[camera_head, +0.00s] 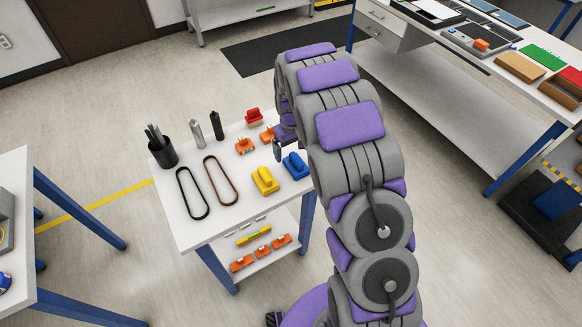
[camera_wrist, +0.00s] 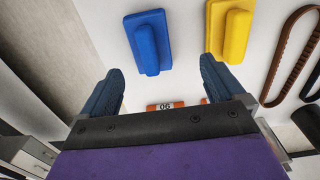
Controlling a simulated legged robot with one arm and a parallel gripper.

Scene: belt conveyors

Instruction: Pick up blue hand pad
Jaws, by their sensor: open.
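The blue hand pad (camera_head: 295,165) lies on the white table (camera_head: 190,235), at its right edge beside my arm. In the wrist view the blue hand pad (camera_wrist: 148,42) lies flat ahead of the jaws, towards the left finger, with its raised grip facing up. My gripper (camera_wrist: 160,90) is open, its two dark fingers apart and nothing between them. In the head view my arm mostly hides the gripper; one dark finger shows near the pad. No contact with the pad is visible.
A yellow hand pad (camera_head: 265,180) lies close beside the blue one. Two belts (camera_head: 192,193), a black cup of tools (camera_head: 162,147), dark cylinders (camera_head: 216,126), and orange (camera_head: 245,145) and red (camera_head: 254,117) parts share the table. A lower shelf holds more orange parts.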

